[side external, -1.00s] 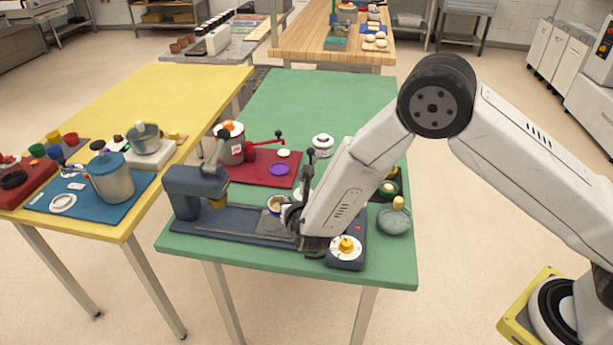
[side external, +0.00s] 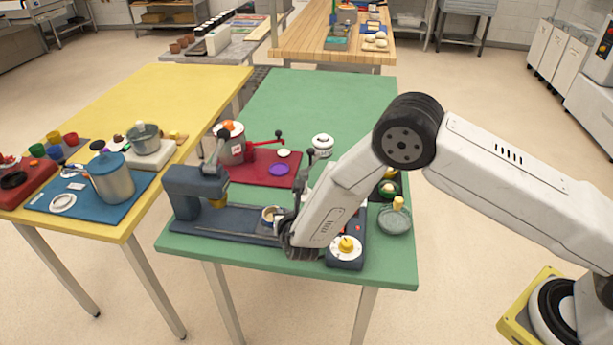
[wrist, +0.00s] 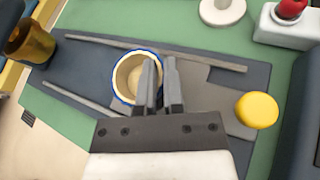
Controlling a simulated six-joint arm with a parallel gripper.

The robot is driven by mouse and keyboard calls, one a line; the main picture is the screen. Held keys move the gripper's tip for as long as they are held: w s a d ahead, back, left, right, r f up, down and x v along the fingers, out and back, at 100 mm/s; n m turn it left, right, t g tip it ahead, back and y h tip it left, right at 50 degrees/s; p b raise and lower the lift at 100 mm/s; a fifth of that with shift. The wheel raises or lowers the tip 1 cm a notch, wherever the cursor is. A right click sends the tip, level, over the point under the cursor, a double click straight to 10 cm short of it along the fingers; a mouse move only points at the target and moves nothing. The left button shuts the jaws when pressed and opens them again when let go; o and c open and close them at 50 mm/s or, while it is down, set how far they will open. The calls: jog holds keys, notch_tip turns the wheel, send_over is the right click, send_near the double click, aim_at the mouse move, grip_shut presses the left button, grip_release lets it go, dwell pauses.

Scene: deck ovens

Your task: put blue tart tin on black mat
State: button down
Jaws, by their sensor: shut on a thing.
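The tart tin is a round pale cup with a blue rim (wrist: 128,82), open side up; its inside looks tan. It also shows in the side view (side external: 269,215), over the dark slate base of a press. My gripper (wrist: 160,68) is shut on the tin's right-hand wall in the wrist view, with one finger inside the rim. I cannot tell whether the tin touches the base. A dark patch (side external: 374,194) beside a green bowl at the right may be the black mat; my arm hides much of it.
The press head (side external: 195,185) stands left of the tin, with a yellow cup (wrist: 30,42) under it. Rails (wrist: 160,50) flank the tin. A yellow disc (wrist: 257,110) lies right of my fingers. A dial box (side external: 346,250) stands at the front. The green table's back (side external: 320,95) is clear.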

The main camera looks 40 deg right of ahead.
jog(key=shift+f, duration=0.25)
jog(key=c, duration=0.7)
grip_release()
jog(key=shift+c, duration=0.2)
jog(key=shift+f, duration=0.2)
jog(key=shift+v, duration=3.9)
jog(key=shift+r, duration=0.1)
